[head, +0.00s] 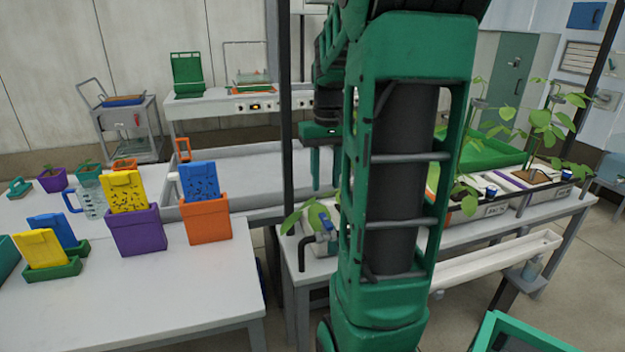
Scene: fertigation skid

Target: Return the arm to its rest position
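My green arm rises through the middle of the head view and bends over at the top. It hides part of the bench behind it. My gripper (325,182) hangs behind and left of the arm's upright link, fingers pointing down. Its two fingers stand apart with nothing visible between them, so it is open. It is above the area between the grey tray bench (243,168) and the planted bench.
The left table (170,284) holds a purple bin (138,232), an orange bin (206,220), yellow and blue packets, a measuring jug (91,203) and small pots. Right, a bench carries leafy plants (545,125) in troughs. A dark post (281,100) stands left of my gripper.

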